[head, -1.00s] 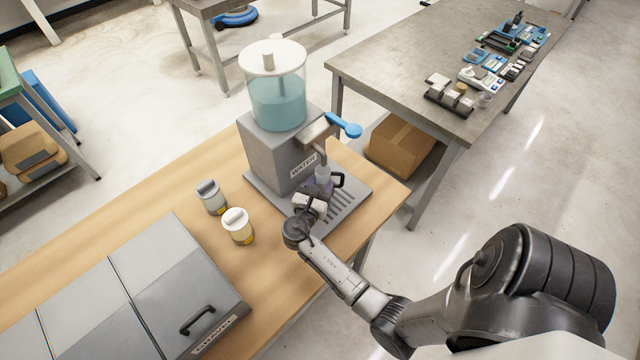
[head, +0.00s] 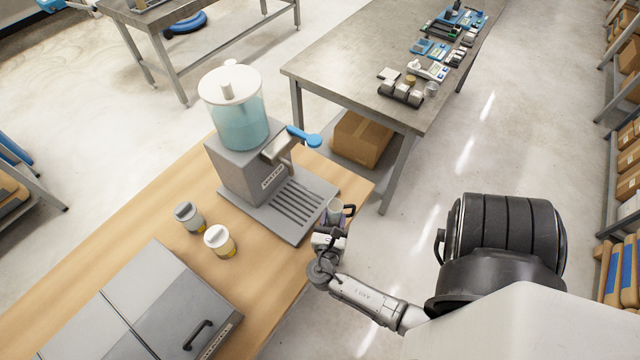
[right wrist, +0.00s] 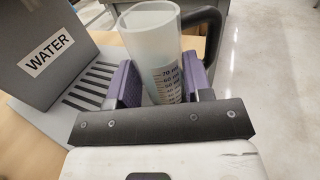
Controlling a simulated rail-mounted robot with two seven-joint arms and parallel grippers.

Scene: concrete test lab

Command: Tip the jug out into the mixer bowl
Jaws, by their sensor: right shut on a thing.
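My right gripper (head: 330,228) is shut on the jug (head: 335,211), a small clear measuring vessel with a dark handle. It holds the jug roughly upright at the right of the water dispenser's drip tray, by the wooden table's edge. In the right wrist view, the jug (right wrist: 160,62) stands between the two purple finger pads, with its printed scale facing me and its handle at the right. Its lower part looks pale blue, but I cannot tell the liquid level exactly. I cannot make out a mixer bowl in these views. My left gripper is not in view.
The water dispenser (head: 243,165) with a blue tap lever stands on the wooden table (head: 160,205). Two small canisters (head: 189,216) (head: 219,241) and a grey lidded unit (head: 165,300) are left of my arm. A metal table (head: 345,60) carries several small items.

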